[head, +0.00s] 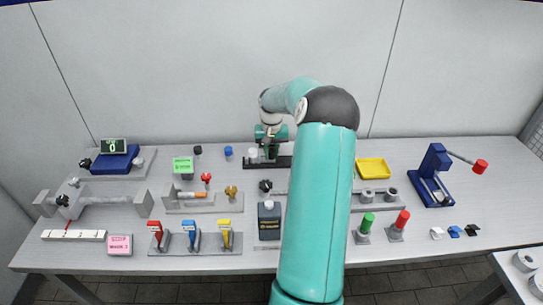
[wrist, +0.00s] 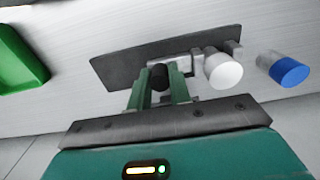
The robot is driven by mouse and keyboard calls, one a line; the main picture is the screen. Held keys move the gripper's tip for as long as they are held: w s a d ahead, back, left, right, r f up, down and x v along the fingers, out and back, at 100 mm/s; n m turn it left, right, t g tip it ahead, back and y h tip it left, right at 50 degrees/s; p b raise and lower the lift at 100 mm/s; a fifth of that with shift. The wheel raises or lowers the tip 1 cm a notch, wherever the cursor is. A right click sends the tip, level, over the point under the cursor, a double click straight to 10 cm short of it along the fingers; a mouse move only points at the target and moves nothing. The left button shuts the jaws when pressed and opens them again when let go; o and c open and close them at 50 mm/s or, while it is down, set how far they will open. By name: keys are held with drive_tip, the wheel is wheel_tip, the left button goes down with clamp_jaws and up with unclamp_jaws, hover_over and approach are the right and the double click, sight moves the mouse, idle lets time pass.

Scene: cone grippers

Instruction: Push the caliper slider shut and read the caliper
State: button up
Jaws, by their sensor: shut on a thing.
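The caliper, a dark base plate (head: 283,162) with a pale slider and grey jaws, lies at the back middle of the bench. It fills the upper middle of the wrist view, where its dark plate (wrist: 115,72) shows bare. A white cylinder (wrist: 222,68) stands between the slider side and a grey jaw (wrist: 233,48), seemingly close to both; any small gap is unclear. My gripper (wrist: 159,85) has its two green fingers shut on the slider's black knob (wrist: 158,72). In the head view my gripper (head: 271,150) is over the caliper, partly hidden by my arm. No caliper reading is legible.
A blue cylinder (wrist: 288,70) stands beside the caliper, and a black one (head: 198,150) farther left. A green tray (wrist: 18,58) lies on the caliper's other side. A yellow tray (head: 373,168) and several fixtures fill the bench. My arm hides the bench's middle.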

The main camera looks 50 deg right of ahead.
drive_tip(key=shift+w+a+f, duration=0.1)
drive_tip(key=shift+w+a, duration=0.15)
drive_tip(key=shift+a, duration=0.05)
idle(1.0)
drive_tip(key=o, duration=1.2)
drive_tip(key=shift+c, duration=0.2)
drive_tip(key=shift+w, duration=0.1)
drive_tip(key=shift+r, duration=0.2)
drive_tip(key=shift+w+d+r, duration=0.1)
drive_tip(key=shift+r, duration=0.5)
drive_tip(key=shift+s+r, duration=0.2)
drive_tip(key=shift+r, duration=3.65)
